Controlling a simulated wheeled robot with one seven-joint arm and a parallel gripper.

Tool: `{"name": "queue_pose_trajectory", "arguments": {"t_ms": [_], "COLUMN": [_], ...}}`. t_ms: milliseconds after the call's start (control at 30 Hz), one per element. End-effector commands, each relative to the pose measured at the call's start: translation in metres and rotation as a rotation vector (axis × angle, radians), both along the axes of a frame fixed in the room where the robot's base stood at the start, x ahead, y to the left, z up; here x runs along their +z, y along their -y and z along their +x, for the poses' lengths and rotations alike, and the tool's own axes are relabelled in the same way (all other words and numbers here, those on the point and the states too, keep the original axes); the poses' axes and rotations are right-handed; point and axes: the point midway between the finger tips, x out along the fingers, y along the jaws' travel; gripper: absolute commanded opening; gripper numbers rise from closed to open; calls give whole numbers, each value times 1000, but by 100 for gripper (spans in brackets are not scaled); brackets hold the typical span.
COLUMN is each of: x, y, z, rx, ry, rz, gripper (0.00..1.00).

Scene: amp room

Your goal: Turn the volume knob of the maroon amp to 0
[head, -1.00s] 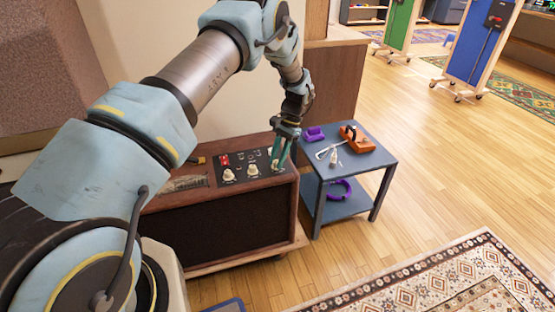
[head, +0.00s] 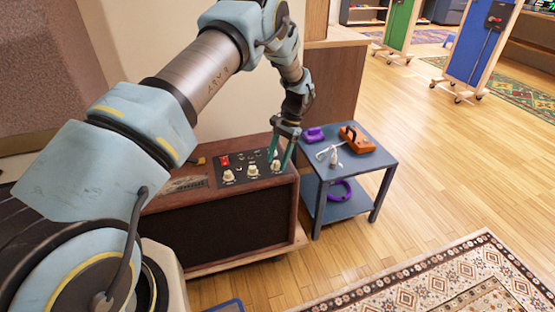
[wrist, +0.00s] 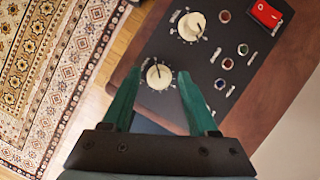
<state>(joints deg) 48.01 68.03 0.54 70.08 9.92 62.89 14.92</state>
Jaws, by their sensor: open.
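The maroon-brown wooden amp (head: 225,222) stands on the floor, with a black control panel (head: 240,178) on top. Several cream knobs sit on the panel; the right-hand knob (head: 276,168) is by my gripper (head: 279,160). In the wrist view, my gripper (wrist: 159,72) is open, its teal fingers on either side of that knob (wrist: 159,77), with visible gaps. The knob's dark pointer mark shows, but the scale and labels are too small to read. A second cream knob (wrist: 191,26) lies just beyond. I cannot tell from labels which is the volume knob.
A red switch (wrist: 266,14) and several small jacks share the panel. A blue-grey side table (head: 358,158) stands right of the amp, holding an orange object (head: 356,139) and a purple one (head: 314,134). Open wood floor and a patterned rug (head: 440,283) lie in front.

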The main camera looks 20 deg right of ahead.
Motion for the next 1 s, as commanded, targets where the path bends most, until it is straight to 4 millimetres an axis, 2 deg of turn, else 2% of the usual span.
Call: {"name": "queue_pose_trajectory", "arguments": {"t_ms": [167, 400, 533, 700, 1000], "x": [24, 68, 85, 95, 96], "y": [11, 29, 35, 38, 39], "z": [3, 9, 11, 12, 12], "rx": [0, -1, 0, 0, 0], "ry": [2, 3, 1, 0, 0], "rz": [-3, -4, -3, -1, -1], "gripper": [59, 59, 59, 59, 59]}}
